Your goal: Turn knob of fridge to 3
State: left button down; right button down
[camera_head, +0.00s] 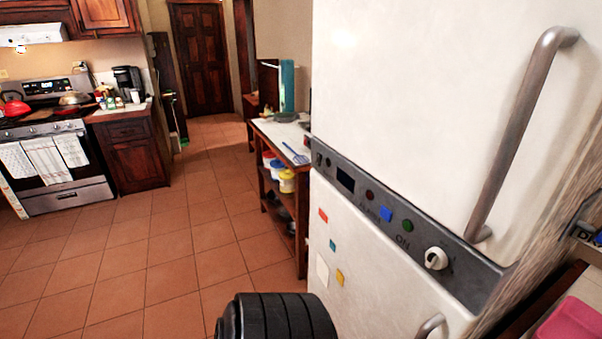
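The white fridge (400,95) fills the right of the head view, with a dark grey control panel (375,205) across its front. The white round knob (436,258) sits near the right end of this panel, right of the "ON" lettering. Its number marks are too small to read, so I cannot tell its setting. Nothing touches the knob. Neither of my grippers shows. A black ribbed part of my own body shows at the bottom centre, apart from the panel.
A long metal handle (520,130) sticks out from the upper door; a lower handle (431,326) shows below the knob. A wooden shelf unit (279,200) stands left of the fridge. A pink object (572,322) lies at lower right. Tiled floor (150,260) is clear.

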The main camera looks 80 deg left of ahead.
aim_at(435, 258)
jog(key=u, duration=1.9)
